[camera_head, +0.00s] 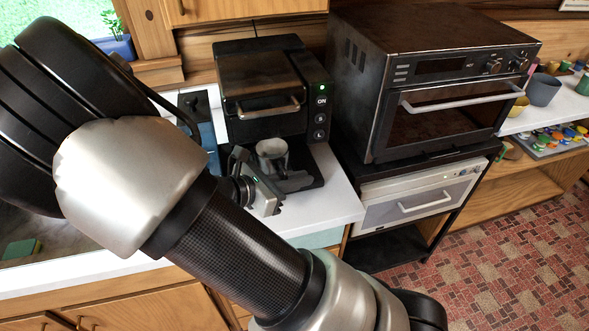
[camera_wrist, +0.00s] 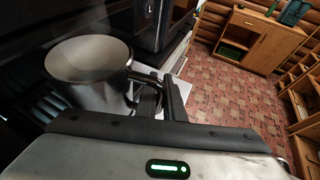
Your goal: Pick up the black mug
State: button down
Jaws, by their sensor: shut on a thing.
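The black mug (camera_head: 272,150) looks dark and glossy with a paler grey inside. It is upright at the front of the black coffee machine (camera_head: 262,90), above its base. In the wrist view the mug (camera_wrist: 88,82) fills the upper left, its handle pointing right toward the fingers. My gripper (camera_head: 287,182) is just in front of the mug in the head view. In the wrist view my gripper (camera_wrist: 163,102) is shut on the mug's handle. The mug's underside is hidden, so I cannot tell whether it touches the base.
A dark toaster oven (camera_head: 440,85) stands to the right above a white-fronted oven (camera_head: 415,200). White counter (camera_head: 335,190) is clear beside the coffee machine. A grey bowl (camera_head: 543,89) and small colourful items sit on the far-right shelf. My arm hides much of the left counter.

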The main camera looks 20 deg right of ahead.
jog(key=s, duration=1.2)
jog(key=shift+s, duration=0.15)
dwell(0.7)
